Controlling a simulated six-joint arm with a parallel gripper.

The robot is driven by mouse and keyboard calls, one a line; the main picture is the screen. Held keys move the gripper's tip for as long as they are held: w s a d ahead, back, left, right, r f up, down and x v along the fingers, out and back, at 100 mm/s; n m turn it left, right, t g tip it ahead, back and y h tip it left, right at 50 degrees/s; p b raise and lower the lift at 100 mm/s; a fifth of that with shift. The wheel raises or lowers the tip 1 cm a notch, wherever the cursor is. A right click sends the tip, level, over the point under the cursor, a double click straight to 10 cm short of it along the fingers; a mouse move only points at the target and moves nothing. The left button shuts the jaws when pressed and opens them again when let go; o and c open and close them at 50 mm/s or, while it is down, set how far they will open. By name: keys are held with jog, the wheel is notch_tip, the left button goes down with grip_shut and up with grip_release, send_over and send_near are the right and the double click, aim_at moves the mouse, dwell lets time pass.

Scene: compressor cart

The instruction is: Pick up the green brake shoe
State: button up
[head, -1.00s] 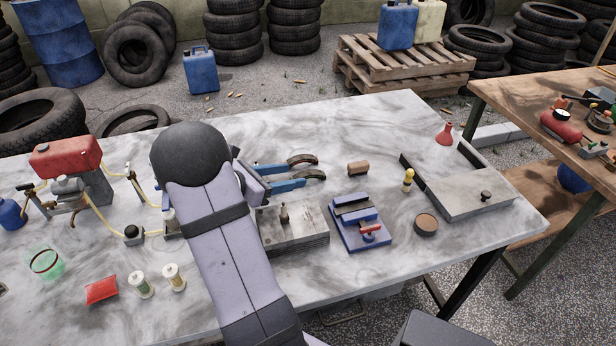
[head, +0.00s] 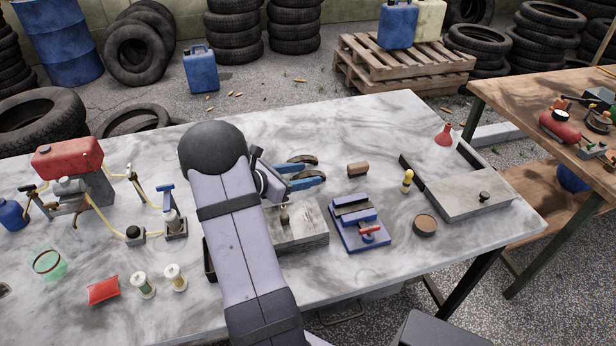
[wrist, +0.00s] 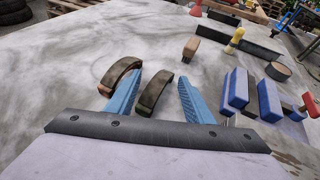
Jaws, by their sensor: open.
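The green brake shoe (wrist: 153,93) is a dark olive curved piece in the wrist view. It appears between the two blue fingers of my gripper (wrist: 160,84), nearer the left one, and nothing grips it. A second, brown brake shoe (wrist: 118,76) with a rusty edge lies just left of the left finger. In the head view my gripper (head: 308,170) is open over the middle of the grey table (head: 330,115). There the shoes are mostly hidden by the fingers. I cannot tell whether a finger touches either shoe.
Right of my gripper are a brown block (head: 357,169), a blue vise (head: 360,222), a yellow-handled brush (head: 407,181) and a round tin (head: 425,225). The table behind is clear.

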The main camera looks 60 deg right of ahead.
grip_shut()
notch_tip(320, 180, up, 10)
notch_tip(320, 180, up, 12)
jog(key=p, duration=1.2)
send_over(303, 177)
